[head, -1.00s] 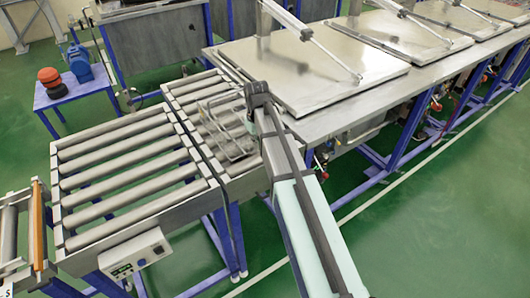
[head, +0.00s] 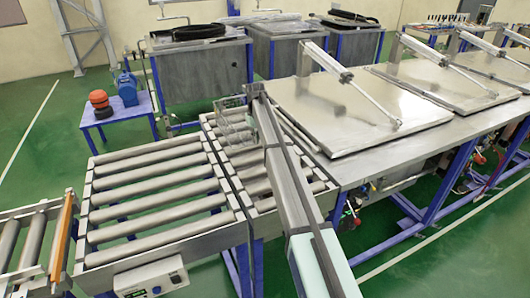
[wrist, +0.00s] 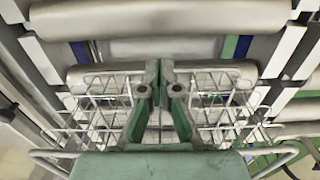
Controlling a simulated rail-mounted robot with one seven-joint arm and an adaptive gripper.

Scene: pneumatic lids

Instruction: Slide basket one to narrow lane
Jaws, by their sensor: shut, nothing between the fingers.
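The wire basket (head: 236,124) sits at the far end of the narrow roller lane (head: 262,172). In the wrist view its wire mesh (wrist: 222,105) spreads on both sides of my gripper (wrist: 159,75), and its curved handles (wrist: 278,158) show low at the sides. My gripper is shut with its fingertips together and nothing between them. It is over or within the basket's outline; I cannot tell whether it touches the wire. In the head view my arm hides the gripper and part of the basket.
The wide roller lane (head: 150,205) lies left of the narrow lane and is empty. A metal bench with hinged lids (head: 350,115) stands right of it. Tanks (head: 205,72) stand behind. A small blue table (head: 118,108) is at the left, with green floor around.

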